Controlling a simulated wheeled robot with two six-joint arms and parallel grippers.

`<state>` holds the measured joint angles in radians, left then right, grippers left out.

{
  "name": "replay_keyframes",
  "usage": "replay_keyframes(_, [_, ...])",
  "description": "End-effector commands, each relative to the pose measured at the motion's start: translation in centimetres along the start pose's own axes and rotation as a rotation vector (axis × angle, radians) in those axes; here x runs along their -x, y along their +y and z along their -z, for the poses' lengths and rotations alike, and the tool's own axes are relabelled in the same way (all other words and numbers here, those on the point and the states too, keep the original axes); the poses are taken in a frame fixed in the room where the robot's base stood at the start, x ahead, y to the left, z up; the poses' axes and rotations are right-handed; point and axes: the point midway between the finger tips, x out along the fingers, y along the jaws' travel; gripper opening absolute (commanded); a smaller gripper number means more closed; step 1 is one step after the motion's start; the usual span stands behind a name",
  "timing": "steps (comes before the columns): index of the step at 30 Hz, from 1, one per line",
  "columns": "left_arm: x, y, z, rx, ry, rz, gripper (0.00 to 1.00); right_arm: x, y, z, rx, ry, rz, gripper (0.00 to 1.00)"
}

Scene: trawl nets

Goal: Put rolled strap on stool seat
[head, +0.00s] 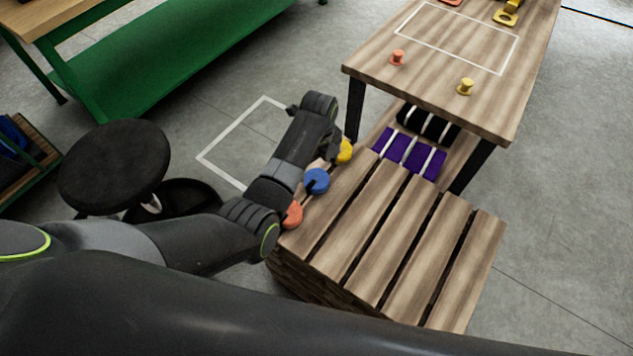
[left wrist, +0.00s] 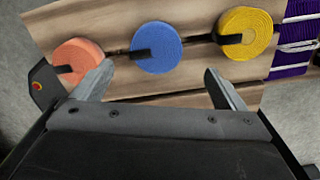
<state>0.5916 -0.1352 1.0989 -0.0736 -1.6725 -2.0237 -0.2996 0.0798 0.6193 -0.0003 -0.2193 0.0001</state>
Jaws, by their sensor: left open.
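Three rolled straps lie in a row along the left edge of a slatted wooden pallet stack (head: 405,235): orange (head: 292,215), blue (head: 317,180) and yellow (head: 344,151). In the left wrist view, the orange (left wrist: 78,58), blue (left wrist: 156,46) and yellow (left wrist: 246,32) rolls each have a dark strip. The black round stool seat (head: 112,165) stands left of my left arm. My left gripper (left wrist: 159,74) is open and empty, its fingertips apart just short of the blue roll. In the head view its fingers are mostly hidden by my arm. My right gripper is not visible.
A wooden table (head: 440,68) with orange and yellow pegs stands behind the pallets. Purple bundles (head: 409,153) lie on its lower shelf. A green bench (head: 165,50) is at the back left. A white floor outline (head: 228,170) lies between stool and table.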

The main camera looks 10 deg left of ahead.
Motion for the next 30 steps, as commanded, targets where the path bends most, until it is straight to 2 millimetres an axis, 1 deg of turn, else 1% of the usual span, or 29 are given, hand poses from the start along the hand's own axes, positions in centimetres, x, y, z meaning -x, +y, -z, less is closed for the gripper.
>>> replay_keyframes(1, [-1.0, 0.1, 0.0, 0.000, 0.001, -0.003, 0.93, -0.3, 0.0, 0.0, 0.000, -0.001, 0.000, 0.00])
replay_keyframes(3, [-1.8, 0.0, 0.0, 0.001, 0.000, -0.002, 0.93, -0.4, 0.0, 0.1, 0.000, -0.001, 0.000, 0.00])
replay_keyframes(8, [-2.6, 0.1, -0.1, 0.001, 0.000, 0.000, 0.93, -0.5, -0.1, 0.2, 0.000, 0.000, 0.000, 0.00])
replay_keyframes(10, [-3.3, 0.2, -0.1, 0.001, 0.000, -0.001, 0.93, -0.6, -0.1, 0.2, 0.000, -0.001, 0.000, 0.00])
replay_keyframes(15, [-6.0, 0.6, -0.3, 0.002, 0.000, -0.002, 0.93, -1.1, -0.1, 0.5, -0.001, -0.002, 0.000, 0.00])
replay_keyframes(18, [-7.2, 0.5, -0.2, 0.001, 0.000, -0.001, 0.93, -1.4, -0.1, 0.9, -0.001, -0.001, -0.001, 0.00])
replay_keyframes(22, [-7.7, 0.5, -0.2, 0.002, -0.001, 0.001, 0.93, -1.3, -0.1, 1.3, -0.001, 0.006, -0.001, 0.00])
replay_keyframes(27, [-7.6, 0.5, -0.2, 0.002, -0.001, 0.002, 0.93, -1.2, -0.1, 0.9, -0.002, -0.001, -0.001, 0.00])
replay_keyframes(28, [-7.6, 0.5, -0.2, 0.002, -0.001, 0.002, 0.91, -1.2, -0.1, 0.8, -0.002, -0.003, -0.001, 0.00])
replay_keyframes(30, [-7.6, 0.5, -0.2, 0.002, -0.001, 0.002, 0.82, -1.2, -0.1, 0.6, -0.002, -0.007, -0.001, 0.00])
